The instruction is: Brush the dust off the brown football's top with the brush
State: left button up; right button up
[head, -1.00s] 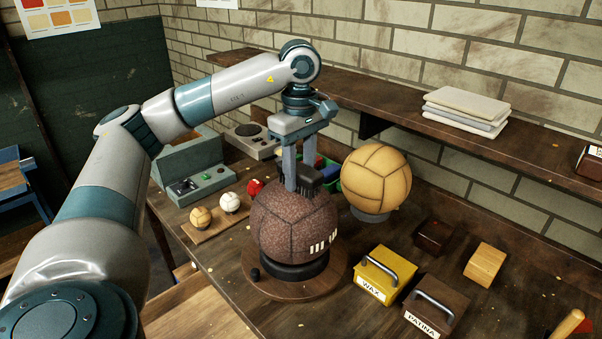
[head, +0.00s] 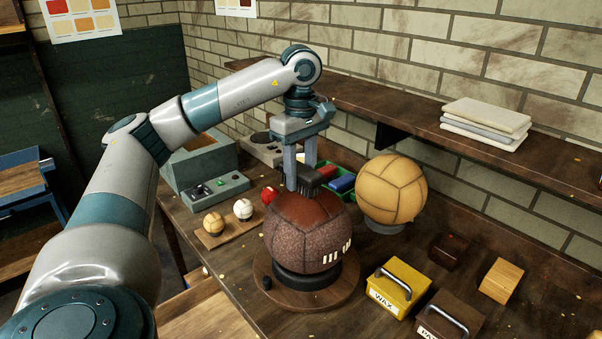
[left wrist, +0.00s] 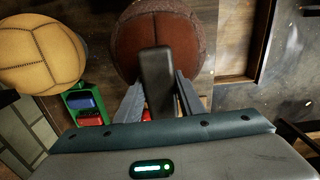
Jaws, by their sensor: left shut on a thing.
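The brown football (head: 308,237) sits on a dark ring on a round wooden turntable (head: 340,297). Its top is smooth reddish brown, while its lower front looks speckled and dusty, with white marks at the right. My left gripper (head: 301,180) points down over the ball, shut on the dark brush (head: 318,178). The brush is at the top of the ball, seemingly touching it. In the left wrist view the brush (left wrist: 157,82) stands between the fingers in front of the football (left wrist: 130,45), hiding part of it. My right gripper is not in view.
A tan ball (head: 392,188) stands close behind on the right. A yellow wax box (head: 397,290) and a dark patina box (head: 450,318) stand at the front right. A small-ball board (head: 228,232) and a control box (head: 213,190) are left. A green tray (head: 345,192) is behind.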

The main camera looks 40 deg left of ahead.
aim_at(316, 176)
pick_arm(q)
jog(key=shift+s+d, duration=0.15)
jog(key=shift+d, duration=2.35)
jog(key=shift+a, duration=0.1)
jog(key=shift+a+b, duration=0.3)
jog(key=shift+a, duration=2.15)
jog(key=shift+d, duration=0.1)
jog(key=shift+d+f, duration=0.1)
jog(key=shift+d, duration=2.4)
jog(key=shift+a, duration=0.1)
